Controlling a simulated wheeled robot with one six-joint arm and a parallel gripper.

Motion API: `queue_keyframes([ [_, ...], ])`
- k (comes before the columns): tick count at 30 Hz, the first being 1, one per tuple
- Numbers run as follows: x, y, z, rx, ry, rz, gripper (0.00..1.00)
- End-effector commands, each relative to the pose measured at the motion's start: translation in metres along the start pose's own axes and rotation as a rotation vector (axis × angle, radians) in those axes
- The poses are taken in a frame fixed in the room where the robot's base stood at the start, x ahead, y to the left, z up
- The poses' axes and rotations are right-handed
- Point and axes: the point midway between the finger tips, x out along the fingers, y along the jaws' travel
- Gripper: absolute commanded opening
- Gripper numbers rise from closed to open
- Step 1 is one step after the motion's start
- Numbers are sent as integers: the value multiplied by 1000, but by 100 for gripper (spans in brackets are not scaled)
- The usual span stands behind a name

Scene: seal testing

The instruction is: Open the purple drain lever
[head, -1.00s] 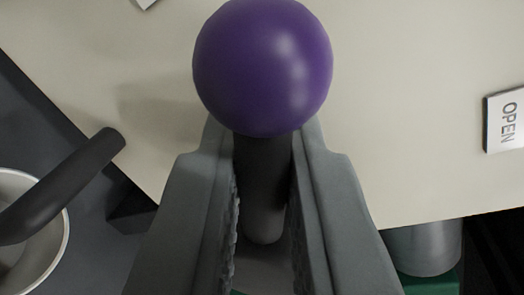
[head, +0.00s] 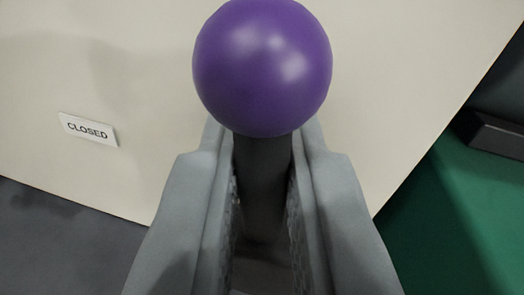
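The purple drain lever (head: 262,65) shows as a glossy purple ball knob on a dark rod, in the upper middle of the head view. My gripper (head: 262,145) has its two grey fingers on either side of the dark rod, just below the knob, and is shut on it. The knob hides the fingertips' far ends in part. The lower end of the rod lies in shadow between the fingers, so its pivot cannot be seen. A white CLOSED label (head: 88,130) is on the cream panel to the left of the knob.
The cream panel (head: 400,60) fills most of the view behind the lever. A dark grey surface (head: 60,230) lies at lower left. A green floor (head: 450,230) and a dark block (head: 490,135) are at the right, beyond the panel's edge.

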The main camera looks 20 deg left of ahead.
Motion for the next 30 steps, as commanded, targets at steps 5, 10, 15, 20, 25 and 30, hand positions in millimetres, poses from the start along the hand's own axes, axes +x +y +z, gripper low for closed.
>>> queue_keyframes([
  [5,-2,3,2,92,16,0,0],
  [10,-2,6,2,146,26,0,0],
  [15,-2,7,2,170,31,1,0],
  [20,-2,7,2,176,32,1,0],
  [25,-3,7,2,175,32,1,0],
  [30,-2,7,2,174,32,1,29],
])
